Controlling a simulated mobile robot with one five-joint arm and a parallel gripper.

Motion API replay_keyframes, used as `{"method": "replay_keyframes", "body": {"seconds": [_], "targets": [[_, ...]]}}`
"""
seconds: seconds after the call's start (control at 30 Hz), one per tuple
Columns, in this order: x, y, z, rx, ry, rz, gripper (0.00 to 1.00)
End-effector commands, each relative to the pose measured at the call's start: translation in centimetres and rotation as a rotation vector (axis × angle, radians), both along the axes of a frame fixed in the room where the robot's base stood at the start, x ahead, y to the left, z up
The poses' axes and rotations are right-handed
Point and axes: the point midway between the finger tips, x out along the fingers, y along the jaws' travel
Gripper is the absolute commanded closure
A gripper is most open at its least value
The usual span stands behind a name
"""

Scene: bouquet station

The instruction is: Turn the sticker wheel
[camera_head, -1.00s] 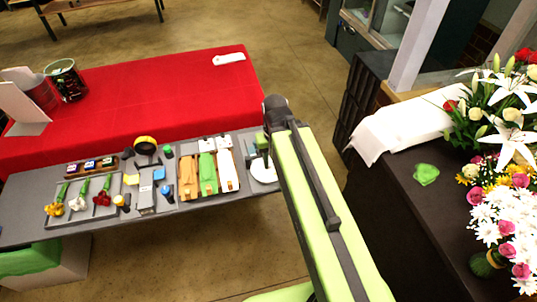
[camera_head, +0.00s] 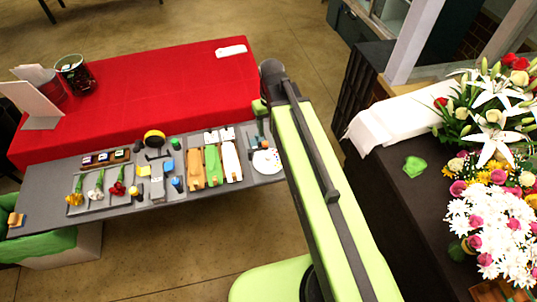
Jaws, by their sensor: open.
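The sticker wheel (camera_head: 266,162) appears to be the white disc with small coloured spots at the right end of the grey table. It lies close to the left side of my green and black arm in this view. The spots are too small to read. My gripper cannot be made out; my arm's upper link hides the area where the forearm folds down. Only a small green part of my forearm shows beside the elbow, above the wheel.
A red-covered table (camera_head: 150,90) stands behind. A dark counter (camera_head: 400,215) with white paper and flowers is at the right. Floor shows between.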

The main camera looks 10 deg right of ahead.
Motion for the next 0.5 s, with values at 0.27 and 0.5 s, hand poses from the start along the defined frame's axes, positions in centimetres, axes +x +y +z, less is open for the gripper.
{"method": "replay_keyframes", "body": {"seconds": [0.27, 0.5], "targets": [[0.0, 0.1, -6.4, 0.000, 0.000, -0.001, 0.51], [0.0, 0.1, -11.4, 0.000, 0.000, -0.002, 0.51]]}}
